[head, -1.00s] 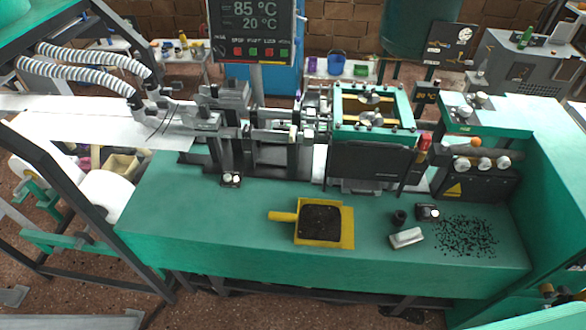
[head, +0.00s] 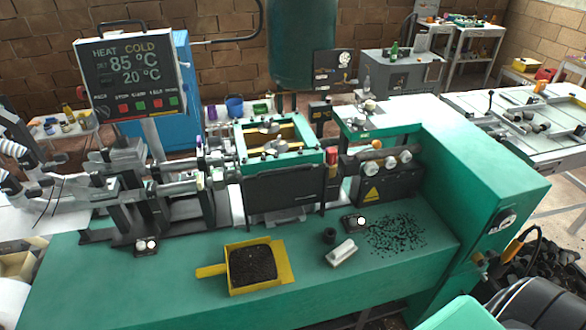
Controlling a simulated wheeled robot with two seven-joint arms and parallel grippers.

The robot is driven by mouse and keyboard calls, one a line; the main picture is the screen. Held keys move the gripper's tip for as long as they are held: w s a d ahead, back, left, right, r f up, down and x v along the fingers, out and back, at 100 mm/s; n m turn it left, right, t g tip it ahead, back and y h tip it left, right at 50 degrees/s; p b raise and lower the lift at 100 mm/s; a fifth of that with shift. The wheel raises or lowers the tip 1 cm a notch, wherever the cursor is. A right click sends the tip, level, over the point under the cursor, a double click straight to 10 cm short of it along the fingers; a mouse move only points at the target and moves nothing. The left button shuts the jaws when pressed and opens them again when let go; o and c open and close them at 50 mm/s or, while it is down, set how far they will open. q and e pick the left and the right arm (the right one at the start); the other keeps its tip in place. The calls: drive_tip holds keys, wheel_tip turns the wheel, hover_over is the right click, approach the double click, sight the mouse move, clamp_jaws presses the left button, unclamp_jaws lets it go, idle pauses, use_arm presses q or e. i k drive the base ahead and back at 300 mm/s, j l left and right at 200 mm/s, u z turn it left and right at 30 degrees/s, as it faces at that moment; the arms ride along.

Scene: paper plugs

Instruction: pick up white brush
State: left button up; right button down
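The white brush (head: 341,252) lies on the green machine table (head: 180,285), near its front edge and right of the middle. It looks like a small pale block, tilted slightly up to the right. A small black cylinder (head: 329,235) stands just behind it, and scattered black bits (head: 396,235) lie to its right.
A yellow dustpan (head: 286,272) filled with dark granules lies left of the brush. A small black box with a white knob (head: 353,222) sits behind it. The machine's black panel (head: 284,192) and a control box (head: 385,183) rise at the back. The table's front strip is clear.

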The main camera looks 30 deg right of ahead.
sight(344, 251)
drive_tip(key=z, duration=1.3)
